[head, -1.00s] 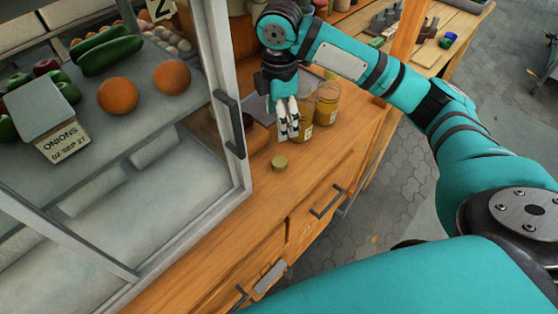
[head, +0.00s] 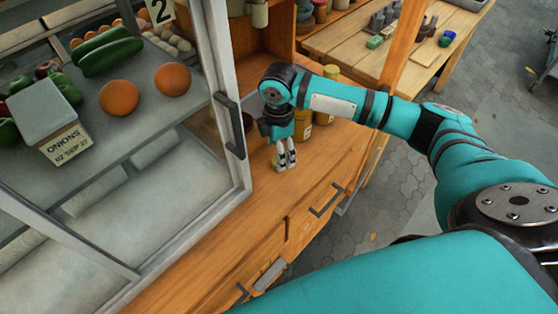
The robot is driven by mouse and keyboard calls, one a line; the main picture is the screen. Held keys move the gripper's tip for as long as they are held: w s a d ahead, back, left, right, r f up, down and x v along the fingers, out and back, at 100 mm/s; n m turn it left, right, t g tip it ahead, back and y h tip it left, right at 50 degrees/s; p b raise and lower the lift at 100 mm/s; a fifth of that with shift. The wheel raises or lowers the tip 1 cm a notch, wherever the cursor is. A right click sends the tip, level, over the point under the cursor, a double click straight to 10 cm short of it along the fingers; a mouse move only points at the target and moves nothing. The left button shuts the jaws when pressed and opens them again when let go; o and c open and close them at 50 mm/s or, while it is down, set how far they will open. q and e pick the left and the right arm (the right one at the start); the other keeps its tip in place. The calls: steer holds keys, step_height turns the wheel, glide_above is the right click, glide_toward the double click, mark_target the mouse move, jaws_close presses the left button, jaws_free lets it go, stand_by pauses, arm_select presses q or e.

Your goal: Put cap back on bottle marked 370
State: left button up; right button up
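Two amber jars stand on the wooden counter behind my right arm: one (head: 302,131) just behind the gripper, the other (head: 325,108) to its right. Both are partly hidden, and no marking 370 can be read. My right gripper (head: 286,160) points down at the counter in front of the jars, at the place where the small olive-green cap lay. The cap cannot be made out now; the fingers cover that spot. The two fingers are close together, and I cannot tell whether they hold it. My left gripper is not in view.
A glass-fronted cabinet with a dark handle (head: 231,124) stands close on the left, with vegetables and an onions sign (head: 64,145) inside. The wooden counter (head: 235,235) is bare in front of the gripper. A wooden table (head: 345,45) stands behind.

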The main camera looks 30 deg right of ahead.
steer(key=shift+w+f+p, duration=0.2)
steer(key=shift+f+p, duration=0.05)
steer(key=shift+f, duration=1.1)
steer(key=shift+w+f+p, duration=0.15)
steer(key=shift+f+p, duration=0.1)
steer(key=shift+f, duration=1.05)
steer(key=shift+c, duration=0.2)
steer(key=c, duration=0.8)
